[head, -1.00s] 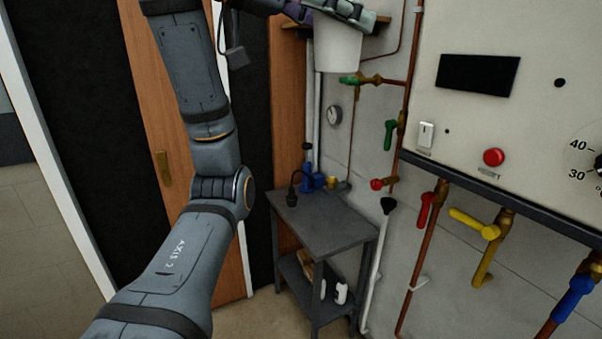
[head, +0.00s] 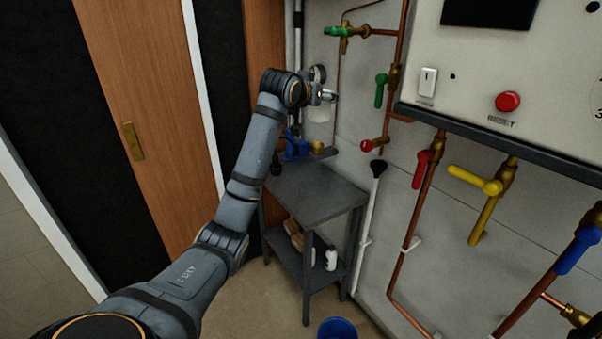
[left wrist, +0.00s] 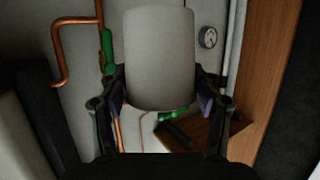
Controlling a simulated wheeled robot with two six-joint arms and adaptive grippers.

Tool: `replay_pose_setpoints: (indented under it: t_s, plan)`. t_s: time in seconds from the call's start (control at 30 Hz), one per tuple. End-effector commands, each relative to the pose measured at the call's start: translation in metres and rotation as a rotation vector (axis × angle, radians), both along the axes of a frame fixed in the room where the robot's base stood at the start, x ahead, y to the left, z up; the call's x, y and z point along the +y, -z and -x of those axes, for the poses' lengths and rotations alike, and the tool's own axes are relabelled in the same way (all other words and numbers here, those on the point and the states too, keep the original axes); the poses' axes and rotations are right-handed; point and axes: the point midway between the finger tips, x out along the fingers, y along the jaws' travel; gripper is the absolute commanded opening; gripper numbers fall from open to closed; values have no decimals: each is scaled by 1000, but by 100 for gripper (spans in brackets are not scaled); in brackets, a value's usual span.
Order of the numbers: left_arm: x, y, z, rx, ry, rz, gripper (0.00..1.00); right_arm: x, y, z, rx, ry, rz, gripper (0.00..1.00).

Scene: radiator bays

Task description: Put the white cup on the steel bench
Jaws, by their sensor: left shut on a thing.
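The white cup (head: 319,113) shows in the head view as a small pale shape beneath my left gripper (head: 326,97), partly hidden by it. In the left wrist view the cup (left wrist: 160,50) is large and central, and my left gripper (left wrist: 161,92) is shut on it, one finger on each side. The steel bench (head: 313,193) is a dark grey table against the wall, with a lower shelf. The cup is above the far end of the bench, apart from its top. My right gripper is not in view.
A blue tool (head: 296,148) and a brass-coloured piece (head: 317,147) stand at the bench's far end. The near bench top is clear. A red valve (head: 368,146) and green valve handle (head: 380,90) project from the wall. A blue bucket (head: 337,329) is on the floor.

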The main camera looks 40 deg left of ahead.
Motion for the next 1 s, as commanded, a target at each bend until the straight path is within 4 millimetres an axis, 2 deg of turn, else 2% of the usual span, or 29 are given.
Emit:
replay_pose_setpoints:
  t_s: [0.03,0.13,0.23,0.3,0.4,0.5,0.6,0.7,1.0]
  plan:
    - [13,44,-9,13,-48,-1,29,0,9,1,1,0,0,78]
    - [39,116,-20,13,-145,-1,29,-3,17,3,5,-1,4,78]
    - [63,190,-21,13,-217,-3,29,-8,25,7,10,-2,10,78]
    - [77,241,-16,13,-252,-3,29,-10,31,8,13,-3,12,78]
    - [90,307,-3,11,-272,-3,29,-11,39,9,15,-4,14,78]
    - [97,359,12,9,-269,-1,29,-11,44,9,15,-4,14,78]
    - [99,394,25,4,-255,1,29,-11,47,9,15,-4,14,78]
    - [100,412,32,0,-242,3,29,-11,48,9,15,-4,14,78]
    - [101,417,37,-4,-242,2,29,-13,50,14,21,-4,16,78]
